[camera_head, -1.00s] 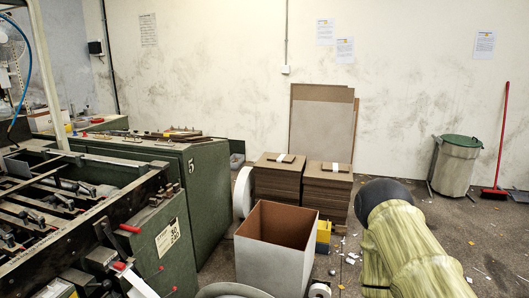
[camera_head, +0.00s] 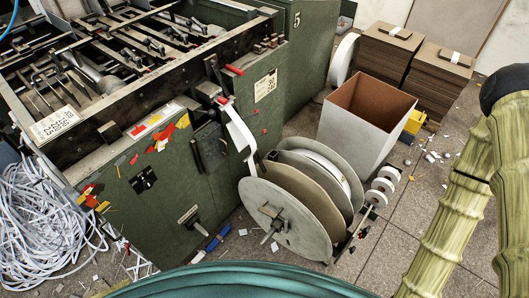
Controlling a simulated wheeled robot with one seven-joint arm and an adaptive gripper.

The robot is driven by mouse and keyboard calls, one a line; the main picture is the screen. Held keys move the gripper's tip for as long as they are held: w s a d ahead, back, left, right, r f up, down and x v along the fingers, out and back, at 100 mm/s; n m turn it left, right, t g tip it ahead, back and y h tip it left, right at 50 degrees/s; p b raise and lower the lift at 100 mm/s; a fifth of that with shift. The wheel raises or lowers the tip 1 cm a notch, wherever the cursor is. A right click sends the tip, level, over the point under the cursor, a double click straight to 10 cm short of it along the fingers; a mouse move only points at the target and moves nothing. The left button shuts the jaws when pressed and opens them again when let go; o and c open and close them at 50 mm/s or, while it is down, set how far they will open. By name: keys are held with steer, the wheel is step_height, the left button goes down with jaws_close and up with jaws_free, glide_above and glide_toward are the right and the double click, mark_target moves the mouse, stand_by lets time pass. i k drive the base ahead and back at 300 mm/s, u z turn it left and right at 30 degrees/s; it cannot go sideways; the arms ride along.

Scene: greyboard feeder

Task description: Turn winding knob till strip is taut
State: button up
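A white strip (camera_head: 238,127) comes out of the green machine (camera_head: 170,195) near its red-tipped levers and runs down to the reels beside it. It looks curved rather than straight. The large grey reel (camera_head: 285,220) stands on edge at the machine's right side, with brown and white discs behind it. A small handle or knob (camera_head: 270,236) sticks out at the reel's hub; I cannot tell for certain that it is the winding knob. My arm shows at the right in a yellow-green sleeve. My gripper is out of view.
An open white box (camera_head: 362,138) stands behind the reels, with stacks of greyboard (camera_head: 390,52) beyond it. Small white rolls (camera_head: 382,186) sit right of the reels. A tangled heap of strip (camera_head: 40,225) lies at the left. The floor at right has scattered scraps.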

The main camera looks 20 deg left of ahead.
mark_target(363, 230)
steer(key=u, duration=1.7)
steer(key=k, duration=0.95)
steer(key=z, duration=1.65)
steer(key=i, duration=0.5)
